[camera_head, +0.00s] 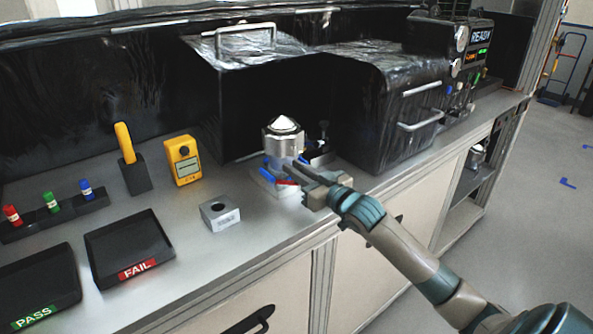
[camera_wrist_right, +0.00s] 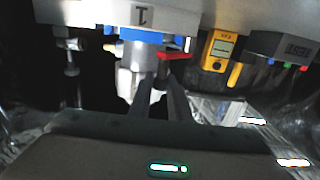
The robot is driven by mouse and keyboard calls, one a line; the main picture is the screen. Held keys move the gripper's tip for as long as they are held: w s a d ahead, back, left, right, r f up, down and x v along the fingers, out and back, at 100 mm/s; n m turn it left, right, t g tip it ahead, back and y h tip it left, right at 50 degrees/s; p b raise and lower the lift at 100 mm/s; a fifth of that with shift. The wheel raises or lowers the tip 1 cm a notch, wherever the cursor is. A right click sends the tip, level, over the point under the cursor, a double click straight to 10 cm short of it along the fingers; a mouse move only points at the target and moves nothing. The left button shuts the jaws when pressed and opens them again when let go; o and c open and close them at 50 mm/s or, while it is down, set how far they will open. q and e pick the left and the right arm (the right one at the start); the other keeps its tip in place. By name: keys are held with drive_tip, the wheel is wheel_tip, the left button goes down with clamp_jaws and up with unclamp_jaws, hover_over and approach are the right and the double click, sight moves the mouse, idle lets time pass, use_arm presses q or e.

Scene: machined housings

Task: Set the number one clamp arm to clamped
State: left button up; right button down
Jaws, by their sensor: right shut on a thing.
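A silver machined housing (camera_head: 284,141) with a cone-shaped top stands in a fixture (camera_head: 262,185) at the middle of the bench. Blue parts (camera_head: 267,175) and a red clamp arm handle (camera_head: 287,182) sit low at its front. In the right wrist view the red handle (camera_wrist_right: 173,56) shows beside a blue part (camera_wrist_right: 140,36), under a pale plate marked 1 (camera_wrist_right: 141,14). My right gripper (camera_head: 297,176) reaches in from the right and is shut at the red handle; its fingertips (camera_wrist_right: 161,80) partly hide the contact. My left gripper is not in view.
Black covered machines (camera_head: 385,110) stand right of and behind the fixture. A grey block (camera_head: 220,214) with a hole, a yellow meter (camera_head: 182,160), FAIL tray (camera_head: 128,245) and PASS tray (camera_head: 38,285) lie to the left. The bench front near the block is clear.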

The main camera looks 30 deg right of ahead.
drive_tip(key=c, duration=1.6)
unclamp_jaws()
drive_tip(key=shift+c, duration=0.2)
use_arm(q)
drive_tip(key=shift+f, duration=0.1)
use_arm(e)
drive_tip(key=shift+s, duration=0.1)
drive_tip(key=shift+s+d+f, duration=0.1)
drive_tip(key=shift+s, duration=0.4)
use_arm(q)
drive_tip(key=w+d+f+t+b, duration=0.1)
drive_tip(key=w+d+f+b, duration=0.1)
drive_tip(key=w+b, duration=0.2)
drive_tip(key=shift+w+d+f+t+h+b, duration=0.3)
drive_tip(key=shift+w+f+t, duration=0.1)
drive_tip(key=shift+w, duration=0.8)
use_arm(e)
drive_tip(key=s+d, duration=0.1)
drive_tip(key=s, duration=1.5)
drive_tip(key=shift+d, duration=0.25)
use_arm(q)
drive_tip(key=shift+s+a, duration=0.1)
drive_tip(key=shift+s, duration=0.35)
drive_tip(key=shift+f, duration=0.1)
